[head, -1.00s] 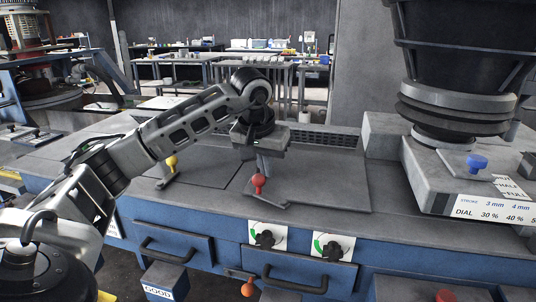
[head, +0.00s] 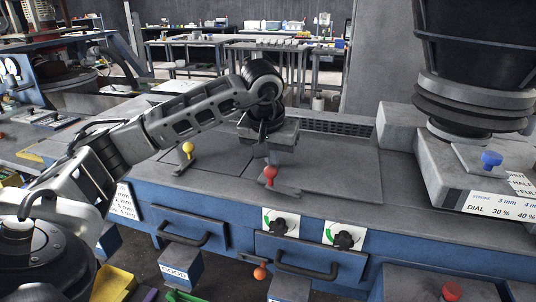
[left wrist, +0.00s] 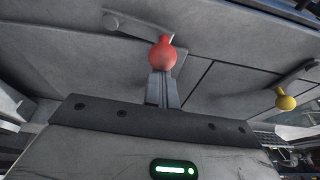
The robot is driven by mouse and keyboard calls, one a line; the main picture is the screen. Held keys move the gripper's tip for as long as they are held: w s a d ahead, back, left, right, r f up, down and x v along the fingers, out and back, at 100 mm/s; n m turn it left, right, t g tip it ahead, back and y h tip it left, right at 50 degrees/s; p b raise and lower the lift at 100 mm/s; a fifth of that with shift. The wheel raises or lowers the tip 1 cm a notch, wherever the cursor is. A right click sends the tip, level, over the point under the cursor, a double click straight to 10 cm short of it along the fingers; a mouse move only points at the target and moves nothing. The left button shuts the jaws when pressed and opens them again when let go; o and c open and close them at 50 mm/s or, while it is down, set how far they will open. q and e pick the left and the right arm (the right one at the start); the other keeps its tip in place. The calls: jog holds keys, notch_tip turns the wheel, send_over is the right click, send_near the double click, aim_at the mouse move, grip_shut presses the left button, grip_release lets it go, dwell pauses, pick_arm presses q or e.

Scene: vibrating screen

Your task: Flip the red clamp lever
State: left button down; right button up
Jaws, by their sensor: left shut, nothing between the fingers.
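The red clamp lever (head: 270,173) has a round red knob and a flat grey arm that lies along the grey deck near its front edge. My left gripper (head: 280,157) points down just behind the red knob, shut and empty. In the left wrist view the shut fingers (left wrist: 161,88) end right at the red knob (left wrist: 162,53). I cannot tell whether they touch it. My right gripper is not in view.
A yellow-knobbed lever (head: 188,150) stands to the left on the deck. Two dials (head: 281,222) and drawer handles are on the blue front. A blue knob (head: 491,159) and the large dark machine body (head: 474,105) are at the right.

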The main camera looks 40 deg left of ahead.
pick_arm(q)
jog(key=p+v, duration=0.2)
jog(key=v, duration=1.4)
jog(key=shift+p, duration=0.3)
jog(key=shift+w, duration=0.1)
